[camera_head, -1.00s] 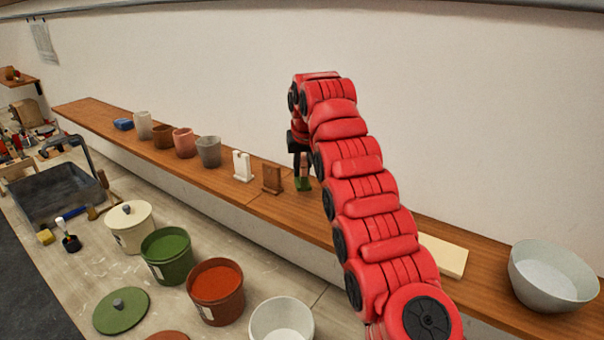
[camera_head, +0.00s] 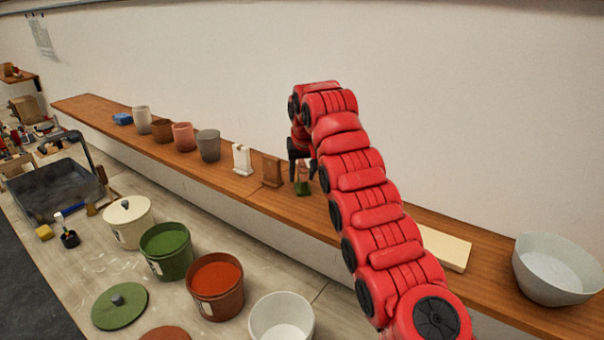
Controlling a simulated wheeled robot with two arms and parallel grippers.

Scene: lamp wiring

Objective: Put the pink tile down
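The pink tile (camera_head: 303,173), with a green lower part, stands upright on the wooden shelf at the right end of a row of tiles. My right gripper (camera_head: 302,172) comes down from above it. Its black fingers are spread apart, one on each side of the tile's upper part, with a gap visible on the left. The tile is partly hidden by the gripper. My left gripper is not in view.
A brown tile (camera_head: 271,171) and a white tile (camera_head: 241,159) stand just left of it, then several cups. A cream slab (camera_head: 444,250) and a pale bowl (camera_head: 556,270) are to the right. Glaze buckets (camera_head: 216,289) stand on the bench below.

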